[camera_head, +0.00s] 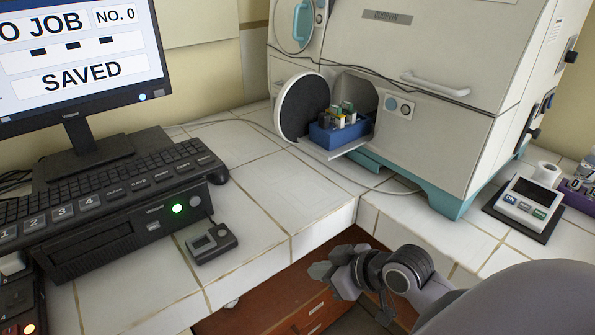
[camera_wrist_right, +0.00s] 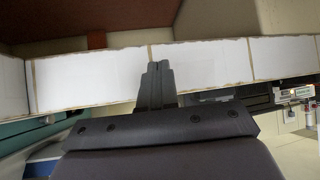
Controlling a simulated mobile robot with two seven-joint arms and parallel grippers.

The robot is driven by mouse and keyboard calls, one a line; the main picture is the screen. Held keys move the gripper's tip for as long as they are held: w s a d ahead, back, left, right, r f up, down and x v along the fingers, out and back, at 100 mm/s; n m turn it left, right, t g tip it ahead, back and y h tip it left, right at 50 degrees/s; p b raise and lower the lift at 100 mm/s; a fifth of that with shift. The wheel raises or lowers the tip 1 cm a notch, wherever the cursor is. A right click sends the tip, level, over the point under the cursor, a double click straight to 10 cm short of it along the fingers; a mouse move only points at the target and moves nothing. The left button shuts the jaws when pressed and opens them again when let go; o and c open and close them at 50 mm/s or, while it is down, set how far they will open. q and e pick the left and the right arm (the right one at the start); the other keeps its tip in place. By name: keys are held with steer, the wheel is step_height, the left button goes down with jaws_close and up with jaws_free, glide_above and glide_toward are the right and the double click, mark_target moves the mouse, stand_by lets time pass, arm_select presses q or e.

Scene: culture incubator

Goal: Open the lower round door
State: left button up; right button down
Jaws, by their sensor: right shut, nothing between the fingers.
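The lower round door (camera_head: 303,107) of the white incubator (camera_head: 440,50) stands swung open to the left, its dark inner face showing. Behind it the round opening shows, with a blue rack (camera_head: 340,132) of small vials on a shelf that sticks out of it. My right gripper (camera_head: 322,271) is low in front of the counter's inner corner, well apart from the door. In the right wrist view its fingers (camera_wrist_right: 157,80) are together with nothing between them. My left gripper is in neither view.
An upper round door (camera_head: 298,22) with a teal handle is on the incubator. A monitor, keyboard (camera_head: 110,185) and small grey device (camera_head: 210,242) occupy the left counter. A small scale-like device (camera_head: 528,200) sits at right. Tiled counter before the open door is clear.

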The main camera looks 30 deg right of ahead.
steer(key=w+d+r+t, duration=0.4)
steer(key=w+d+r, duration=0.2)
steer(key=w+r, duration=0.15)
steer(key=m+t, duration=0.2)
steer(key=t, duration=0.2)
glide_toward(290, 115)
steer(key=w+p, duration=0.1)
steer(key=w, duration=0.1)
steer(key=w+a+p, duration=0.1)
steer(key=w, duration=0.2)
steer(key=shift+w+a, duration=0.1)
steer(key=shift+a, duration=0.05)
steer(key=shift+w+a, duration=0.15)
steer(key=shift+w, duration=0.6)
steer(key=shift+w+p, duration=0.15)
steer(key=shift+p, duration=0.15)
